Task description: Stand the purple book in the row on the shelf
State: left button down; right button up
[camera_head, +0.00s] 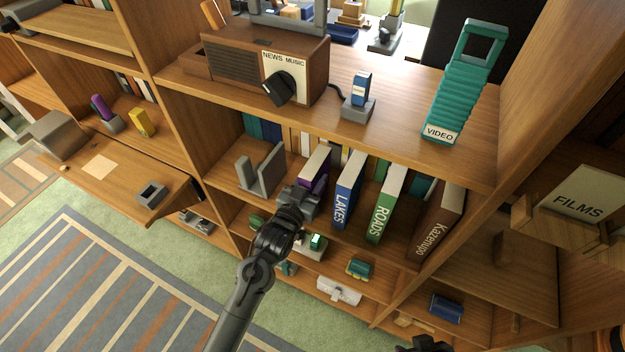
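The purple book (318,169) stands upright on the middle shelf, between a grey bookend (262,172) and the blue LAKES book (347,190). Its pale top edge and part of its purple cover show. My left gripper (297,201) is at the lower front of the purple book and hides most of its spine. I cannot tell whether its fingers are closed on the book. The green ROADS book (385,205) and the brown Kazenupo book (437,222) stand further right, with Kazenupo leaning. Only a dark piece of my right gripper (425,345) shows at the bottom edge.
A radio (265,62), a small stand with a blue item (358,97) and a teal VIDEO piece (462,85) are on the shelf above. Small items, including a green one (360,268), lie on the shelf below. A FILMS box (580,205) is at right.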

dwell(0.3)
pick_arm(q)
jog(key=c, duration=1)
grip_release()
jog(key=shift+f, duration=0.15)
jog(key=o, duration=0.4)
